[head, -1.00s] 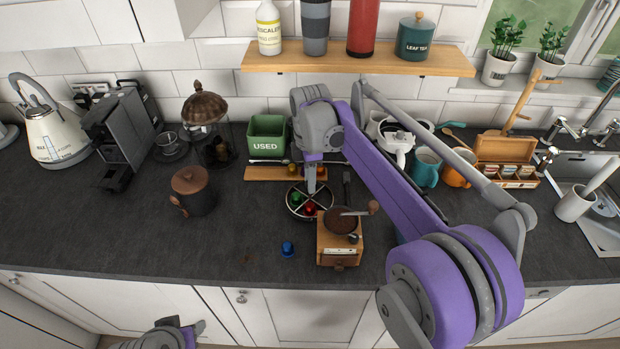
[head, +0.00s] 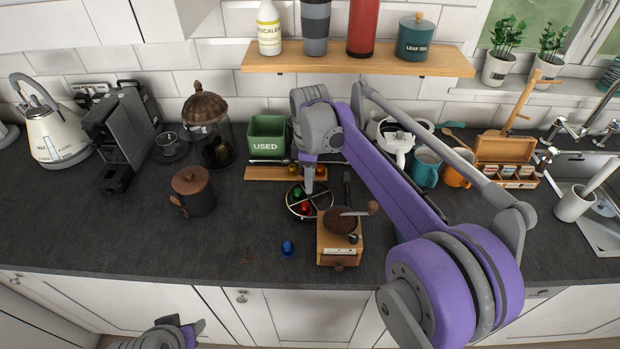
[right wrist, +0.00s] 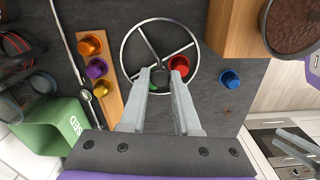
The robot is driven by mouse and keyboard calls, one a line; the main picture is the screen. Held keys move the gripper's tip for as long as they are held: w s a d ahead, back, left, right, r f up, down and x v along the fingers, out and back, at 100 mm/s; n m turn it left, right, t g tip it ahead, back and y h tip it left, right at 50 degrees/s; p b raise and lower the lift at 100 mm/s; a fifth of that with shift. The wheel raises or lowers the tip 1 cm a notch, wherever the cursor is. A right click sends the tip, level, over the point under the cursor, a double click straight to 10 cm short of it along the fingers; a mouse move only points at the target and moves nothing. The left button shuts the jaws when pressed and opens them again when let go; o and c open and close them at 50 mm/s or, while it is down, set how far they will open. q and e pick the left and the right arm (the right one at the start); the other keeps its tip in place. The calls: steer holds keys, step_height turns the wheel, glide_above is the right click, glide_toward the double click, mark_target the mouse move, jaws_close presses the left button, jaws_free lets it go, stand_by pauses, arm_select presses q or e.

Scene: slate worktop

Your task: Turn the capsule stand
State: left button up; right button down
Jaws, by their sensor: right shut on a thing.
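The capsule stand (head: 290,210) is a round wire ring with crossing spokes on the worktop, left of the coffee grinder. It also shows in the right wrist view (right wrist: 128,50). It bears a red capsule (head: 304,207) and a green capsule (head: 297,191). My right gripper (head: 309,188) reaches down over its middle. In the right wrist view its fingers (right wrist: 162,75) are shut on the stand near the hub, and partly hide the green capsule (right wrist: 153,86). Part of my left arm and gripper (head: 188,330) shows low at the left, off the worktop; its jaws are unclear.
The grinder (head: 338,243) stands close right of the stand. A blue capsule (head: 288,249) lies loose in front. Behind are a wooden capsule rack (head: 262,174) and the green USED bin (head: 267,138). A brown lidded canister (head: 193,190) stands left; the front left worktop is mostly clear.

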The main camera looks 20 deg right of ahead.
steer(key=shift+m, duration=7.4)
steer(key=c, duration=0.6)
jaws_free()
steer(key=shift+r, duration=0.1)
